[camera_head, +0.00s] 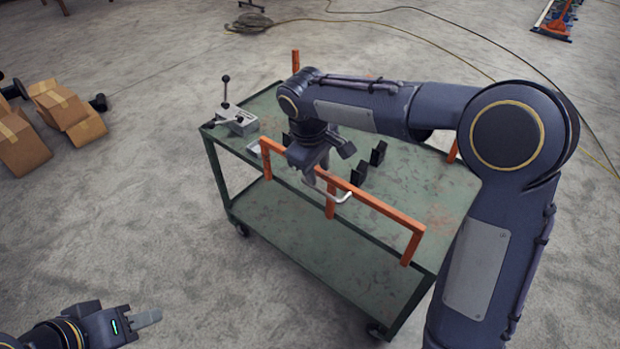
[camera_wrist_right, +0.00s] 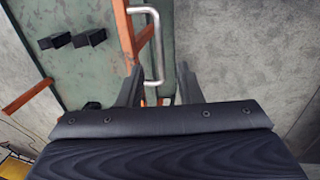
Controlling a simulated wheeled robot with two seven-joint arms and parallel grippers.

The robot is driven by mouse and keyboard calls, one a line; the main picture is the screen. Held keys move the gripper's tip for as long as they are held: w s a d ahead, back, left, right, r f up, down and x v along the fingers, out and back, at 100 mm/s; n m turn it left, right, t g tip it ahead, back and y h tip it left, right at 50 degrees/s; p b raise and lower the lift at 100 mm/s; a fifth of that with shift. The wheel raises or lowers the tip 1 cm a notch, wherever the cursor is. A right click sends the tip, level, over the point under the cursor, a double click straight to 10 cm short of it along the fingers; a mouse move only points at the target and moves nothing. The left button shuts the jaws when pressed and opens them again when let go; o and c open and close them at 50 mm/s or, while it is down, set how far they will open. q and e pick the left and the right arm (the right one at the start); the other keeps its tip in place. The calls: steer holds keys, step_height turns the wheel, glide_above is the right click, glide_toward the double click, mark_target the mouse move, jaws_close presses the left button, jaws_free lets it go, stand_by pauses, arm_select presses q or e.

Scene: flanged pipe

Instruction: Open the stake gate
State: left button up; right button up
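The orange stake gate (camera_head: 378,204) stands along the near edge of a green cart (camera_head: 445,195), with a bent silver handle (camera_head: 342,197) on it. My right gripper (camera_head: 326,167) is above the gate, close over the handle. In the right wrist view my right gripper (camera_wrist_right: 157,88) has its fingers spread, and the handle (camera_wrist_right: 158,50) runs down into the space between them. The handle's lower end is close to the palm; contact with the fingers is not visible. My left gripper (camera_head: 145,318) is at the bottom left, away from the cart; its finger gap is unclear.
A lever device (camera_head: 237,120) stands on the cart's left corner. Black blocks (camera_head: 358,172) sit on the cart top behind the gate. Cardboard boxes (camera_head: 65,108) lie on the floor at left. A yellowish cable (camera_head: 440,35) crosses the floor behind. The floor before the cart is clear.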

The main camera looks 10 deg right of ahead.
mark_target(322, 191)
steer(key=f, duration=0.2)
steer(key=d+f, duration=0.1)
steer(key=f, duration=0.3)
steer(key=shift+w+d+f, duration=0.15)
steer(key=shift+w+f, duration=0.2)
jaws_close()
